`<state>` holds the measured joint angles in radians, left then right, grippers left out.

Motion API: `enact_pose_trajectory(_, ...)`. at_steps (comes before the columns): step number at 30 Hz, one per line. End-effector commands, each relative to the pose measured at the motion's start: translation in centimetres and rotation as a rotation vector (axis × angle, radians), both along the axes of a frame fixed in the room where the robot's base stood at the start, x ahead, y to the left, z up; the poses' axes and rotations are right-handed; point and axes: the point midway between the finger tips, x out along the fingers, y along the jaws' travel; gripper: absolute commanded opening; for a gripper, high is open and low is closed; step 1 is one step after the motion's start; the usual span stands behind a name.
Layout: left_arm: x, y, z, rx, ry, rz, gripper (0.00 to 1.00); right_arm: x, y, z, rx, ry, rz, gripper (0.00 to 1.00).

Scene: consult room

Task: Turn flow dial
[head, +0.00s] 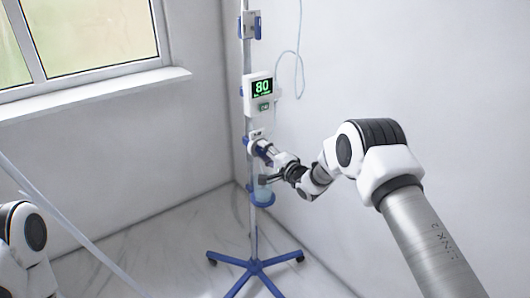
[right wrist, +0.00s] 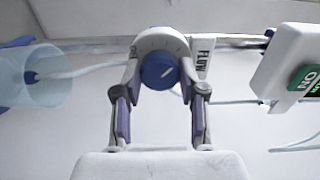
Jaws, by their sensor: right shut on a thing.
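The flow dial is a blue knob (right wrist: 160,71) on a round white plate with tick marks, and a white line shows on its face. The FLOW label (right wrist: 204,62) stands beside it, and smaller lettering is on the other side. In the head view the dial's white housing (head: 256,134) is on the pole below the monitor, with the knob mostly hidden by my gripper. My right gripper (head: 264,154) reaches it from the right. In the right wrist view, my right gripper (right wrist: 160,92) has its two fingers on either side of the knob, shut on it.
A monitor (head: 258,94) reading 80 hangs on the pole (head: 248,60). A clear cup (right wrist: 38,75) sits in a blue holder below the dial. A thin tube (head: 299,60) loops on the wall. The blue wheeled base (head: 254,265) stands on clear marble floor near the corner.

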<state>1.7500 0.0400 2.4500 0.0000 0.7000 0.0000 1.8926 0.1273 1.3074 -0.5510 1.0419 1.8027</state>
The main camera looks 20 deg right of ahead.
Motion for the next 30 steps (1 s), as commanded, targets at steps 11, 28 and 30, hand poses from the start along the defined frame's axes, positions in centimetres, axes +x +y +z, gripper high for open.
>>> enact_pose_trajectory(11, 0.00, 0.00, 0.02, 0.000, 0.000, 0.000, 1.00, 0.04, -0.04, 0.06, 0.025, 0.008, -0.001, 0.06)
enact_pose_trajectory(28, 0.01, 0.00, 0.02, 0.000, 0.000, 0.000, 1.00, -0.15, -0.10, 0.01, 0.024, 0.009, -0.001, 0.66)
enact_pose_trajectory(30, 0.01, 0.00, 0.02, 0.000, 0.000, 0.000, 1.00, -0.65, -0.32, -0.02, 0.023, 0.009, -0.001, 0.66)
